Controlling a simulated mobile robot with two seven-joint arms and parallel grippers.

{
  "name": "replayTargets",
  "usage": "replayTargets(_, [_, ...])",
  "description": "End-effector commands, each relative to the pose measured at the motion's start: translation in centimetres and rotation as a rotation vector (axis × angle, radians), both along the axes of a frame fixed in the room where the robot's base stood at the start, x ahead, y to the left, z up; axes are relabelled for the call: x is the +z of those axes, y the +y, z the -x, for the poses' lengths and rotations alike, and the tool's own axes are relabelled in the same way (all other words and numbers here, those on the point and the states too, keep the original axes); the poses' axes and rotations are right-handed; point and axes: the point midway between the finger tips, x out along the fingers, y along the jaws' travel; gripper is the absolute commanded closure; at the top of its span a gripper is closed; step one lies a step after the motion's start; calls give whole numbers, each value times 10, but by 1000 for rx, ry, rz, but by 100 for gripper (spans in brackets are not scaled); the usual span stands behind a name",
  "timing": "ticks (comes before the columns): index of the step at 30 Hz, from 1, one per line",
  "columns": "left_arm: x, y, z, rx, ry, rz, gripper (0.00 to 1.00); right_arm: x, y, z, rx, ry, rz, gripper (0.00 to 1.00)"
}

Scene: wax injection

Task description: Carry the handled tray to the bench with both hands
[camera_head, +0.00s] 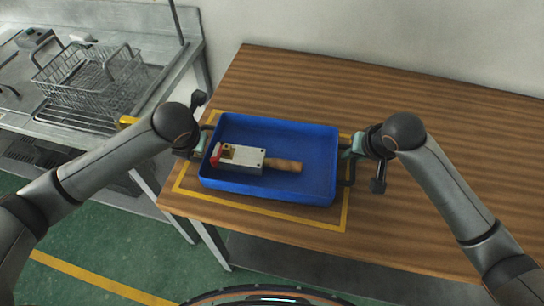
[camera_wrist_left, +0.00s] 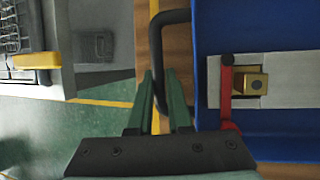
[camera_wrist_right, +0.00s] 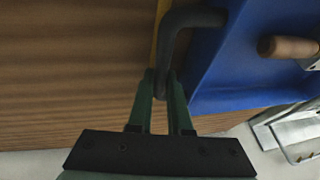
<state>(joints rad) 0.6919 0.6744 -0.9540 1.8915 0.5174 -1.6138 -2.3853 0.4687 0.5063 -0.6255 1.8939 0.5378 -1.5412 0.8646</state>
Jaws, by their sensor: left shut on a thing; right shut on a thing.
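The blue handled tray (camera_head: 300,193) rests on, or just over, the wooden bench (camera_head: 420,110), within a yellow outline (camera_head: 345,215). A metal tool with a wooden handle (camera_head: 284,165) and a red part lies in it; the tool also shows in the left wrist view (camera_wrist_left: 285,80). My left gripper (camera_head: 200,143) is shut on the tray's left handle, a dark bar (camera_wrist_left: 158,50). My right gripper (camera_head: 352,146) is shut on the right handle (camera_wrist_right: 178,40). The tray looks level. I cannot tell whether its underside touches the bench.
A metal counter (camera_head: 60,115) with a wire basket (camera_head: 95,80) stands at the left, apart from the bench by a small gap. The bench is clear to the right of and behind the tray. A pale wall (camera_head: 380,40) runs along the back.

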Motion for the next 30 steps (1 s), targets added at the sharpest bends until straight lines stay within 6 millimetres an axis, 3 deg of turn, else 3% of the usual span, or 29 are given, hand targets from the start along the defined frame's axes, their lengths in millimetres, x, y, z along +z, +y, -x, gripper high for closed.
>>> replayTargets(17, [9, 0, -2, 1, -6, 1, 100, 8, 0, -1, -2, -6, -1, 100])
replayTargets(30, [44, 0, -1, 1, -5, 0, 100, 43, 0, -1, -2, -4, 0, 100])
